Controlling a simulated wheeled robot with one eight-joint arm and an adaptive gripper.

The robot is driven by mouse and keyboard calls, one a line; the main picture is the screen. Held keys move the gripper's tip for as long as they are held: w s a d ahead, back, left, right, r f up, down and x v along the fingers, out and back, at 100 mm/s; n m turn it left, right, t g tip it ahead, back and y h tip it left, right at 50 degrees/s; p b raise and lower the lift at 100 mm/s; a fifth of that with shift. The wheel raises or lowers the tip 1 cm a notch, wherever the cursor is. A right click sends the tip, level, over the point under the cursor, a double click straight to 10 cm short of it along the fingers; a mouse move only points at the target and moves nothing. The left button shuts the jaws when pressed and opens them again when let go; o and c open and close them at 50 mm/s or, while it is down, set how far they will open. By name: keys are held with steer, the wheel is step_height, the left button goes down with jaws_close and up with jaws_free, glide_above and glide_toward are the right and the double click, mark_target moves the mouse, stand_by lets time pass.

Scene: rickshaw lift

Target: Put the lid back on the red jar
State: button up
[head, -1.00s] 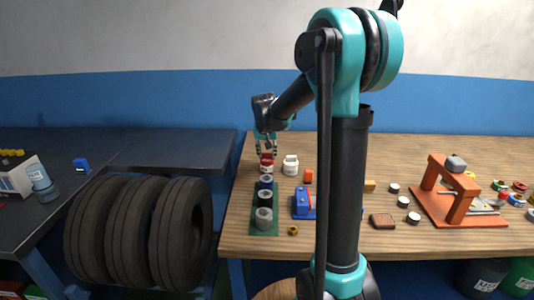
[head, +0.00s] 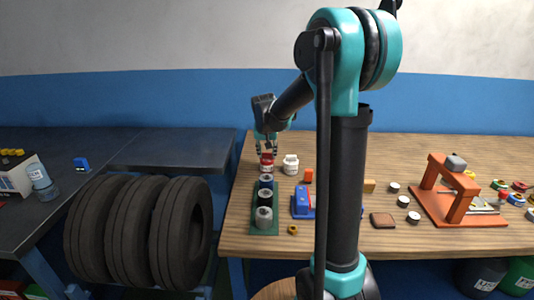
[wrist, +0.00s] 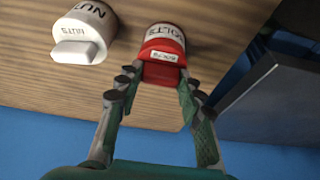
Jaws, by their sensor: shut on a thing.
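The red jar (wrist: 163,36) has a white label reading "BOLTS" and stands on the wooden bench. In the head view the jar (head: 266,169) is at the bench's left part, under my gripper (head: 267,150). The red lid (wrist: 161,55), with a small labelled block handle, is at the jar's mouth in the wrist view. My gripper (wrist: 160,78) is shut on the lid's handle, one finger at each side. The lid looks in line with the jar, but I cannot tell whether it is fully seated.
A white jar (wrist: 85,30) labelled "NUTS", with its white lid on, stands close beside the red jar. A green rack of cylinders (head: 264,215) is in front, with a blue object (head: 302,202) to its right. An orange stand (head: 452,192) is far right.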

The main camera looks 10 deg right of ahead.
steer(key=o, duration=1)
steer(key=shift+o, duration=0.2)
steer(key=o, duration=0.5)
steer(key=shift+c, duration=0.2)
steer(key=shift+r, duration=3.5)
jaws_close()
